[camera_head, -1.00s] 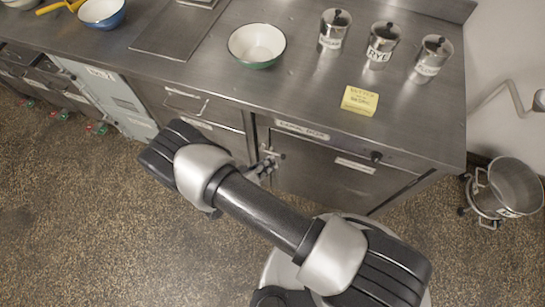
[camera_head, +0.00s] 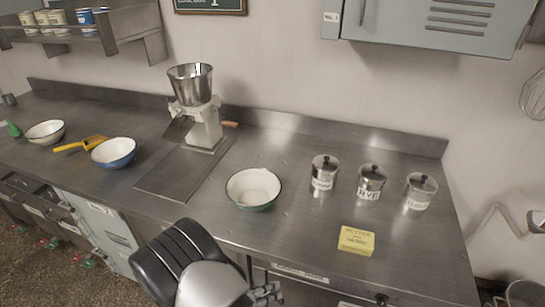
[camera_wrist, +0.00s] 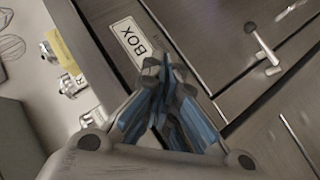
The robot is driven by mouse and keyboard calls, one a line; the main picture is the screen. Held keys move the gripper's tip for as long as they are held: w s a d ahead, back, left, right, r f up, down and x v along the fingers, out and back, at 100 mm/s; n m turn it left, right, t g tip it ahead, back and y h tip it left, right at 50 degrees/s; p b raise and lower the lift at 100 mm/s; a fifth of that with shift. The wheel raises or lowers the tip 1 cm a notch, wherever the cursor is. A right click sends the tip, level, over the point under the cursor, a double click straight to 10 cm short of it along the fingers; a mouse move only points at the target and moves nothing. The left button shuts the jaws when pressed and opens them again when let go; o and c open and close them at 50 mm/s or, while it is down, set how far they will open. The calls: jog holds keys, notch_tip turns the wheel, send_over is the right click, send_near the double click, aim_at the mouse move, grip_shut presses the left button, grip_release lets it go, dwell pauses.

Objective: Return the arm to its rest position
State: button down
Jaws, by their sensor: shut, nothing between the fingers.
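My gripper (camera_head: 266,295) shows at the bottom edge of the head view, in front of the counter's cabinet fronts. My dark and grey arm hides part of the counter's front edge. In the wrist view my gripper (camera_wrist: 165,80) has its blue-padded fingers together, with nothing between them. Beyond the fingers are a metal cabinet front and a label (camera_wrist: 132,42) reading "BOX".
The steel counter (camera_head: 300,240) carries a green-rimmed bowl (camera_head: 253,188), a yellow butter packet (camera_head: 356,240), three canisters (camera_head: 371,183), a mill (camera_head: 203,125) and a blue bowl (camera_head: 114,153). A wall cabinet (camera_head: 430,25) hangs at upper right. A door handle (camera_wrist: 263,45) shows in the wrist view.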

jog(key=s+d+r+m+g+y, duration=0.15)
jog(key=d+r, duration=0.25)
jog(key=r, duration=0.4)
jog(key=s+d+r+g+y, duration=0.1)
jog(key=d+r+g, duration=0.25)
jog(key=r, duration=0.45)
jog(key=s+d+r+m+g+y, duration=0.15)
jog(key=d+r, duration=0.25)
jog(key=r, duration=0.4)
jog(key=s+d+r+n+t+y, duration=0.3)
jog(key=s+r+y, duration=0.3)
jog(key=s+r, duration=0.5)
jog(key=s+t, duration=0.1)
jog(key=s, duration=0.1)
jog(key=shift+s+r, duration=0.25)
jog(key=shift+s, duration=0.1)
